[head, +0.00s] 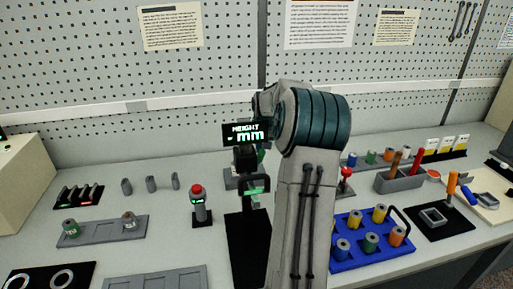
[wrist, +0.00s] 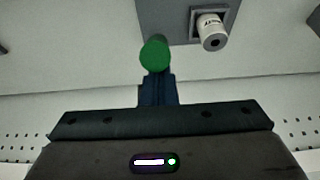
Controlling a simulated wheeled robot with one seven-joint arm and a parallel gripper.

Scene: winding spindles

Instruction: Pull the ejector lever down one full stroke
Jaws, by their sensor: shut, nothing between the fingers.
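A round green knob (wrist: 155,53) shows in the wrist view, straight beyond my fingertips; it looks like the lever's knob. Whether the fingers touch it I cannot tell. My gripper (wrist: 157,82) is shut and empty, its dark fingers together. A grey fixture (wrist: 178,18) lies beside the knob and holds a white cylinder (wrist: 211,32) with dark lettering. In the head view my own arm covers the middle of the bench and hides my gripper. A red-knobbed lever (head: 346,173) stands just right of my arm.
A black display (head: 243,133) reads "HEIGHT - mm" left of my arm. A red-topped post (head: 198,205) stands further left. A blue tray (head: 375,258) of spools and a grey bin (head: 399,181) are at right. A pegboard wall (head: 190,70) bounds the back.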

